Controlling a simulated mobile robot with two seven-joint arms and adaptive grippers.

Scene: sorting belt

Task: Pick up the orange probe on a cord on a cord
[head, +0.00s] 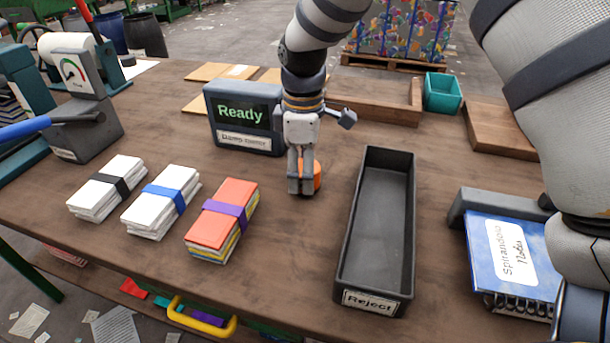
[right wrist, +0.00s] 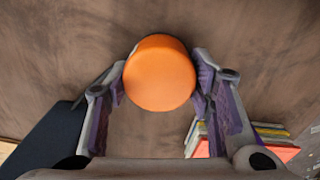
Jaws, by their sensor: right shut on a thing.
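The orange probe (head: 317,177) stands on the brown table just in front of the display box, partly hidden behind my fingers in the head view. In the right wrist view the probe (right wrist: 159,73) shows as a round orange top between the two fingers. My right gripper (head: 301,188) points down and is shut on the probe, one finger on each side. It also shows in the right wrist view (right wrist: 160,85). No cord can be made out. My left gripper is not in view.
A dark display box (head: 243,118) reading "Ready" stands close behind the gripper. A long black Reject tray (head: 343,225) is to its right. Banded paper bundles (head: 222,222) lie to the left. A blue notebook (head: 500,262) lies at far right.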

